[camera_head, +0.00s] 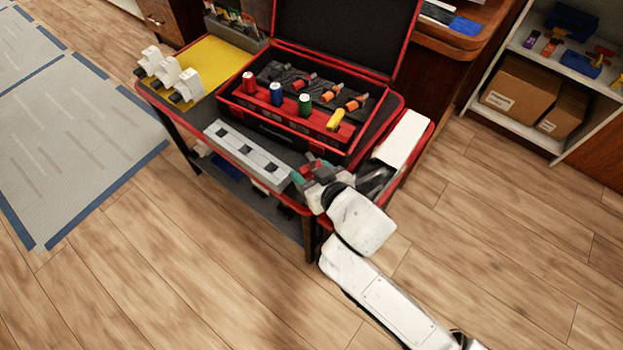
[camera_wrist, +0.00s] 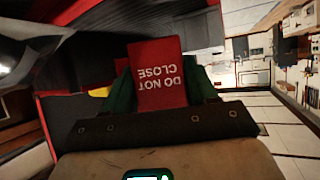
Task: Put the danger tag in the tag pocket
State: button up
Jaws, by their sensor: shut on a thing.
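The danger tag (camera_wrist: 160,72) is a red plate with white "DO NOT CLOSE" lettering, upside down in the wrist view. My gripper (camera_wrist: 161,92) is shut on it, with a green finger at either side. In the head view my gripper (camera_head: 316,174) is over the front edge of the cart, in front of the red toolbox. A bit of red between the fingers there looks like the tag (camera_head: 312,160). I cannot make out the tag pocket for certain in either view.
The open red toolbox (camera_head: 262,125) holds several coloured cylinders and orange-handled tools. A white block (camera_head: 402,138) stands at the cart's right end. White plugs (camera_head: 186,84) stand at the left.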

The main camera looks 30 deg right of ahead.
jog(key=shift+s+f+b, duration=0.1)
jog(key=shift+f+b, duration=0.2)
jog(key=shift+f, duration=1.05)
jog(key=shift+f, duration=0.15)
jog(key=o, duration=1.1)
jog(key=shift+c, duration=0.2)
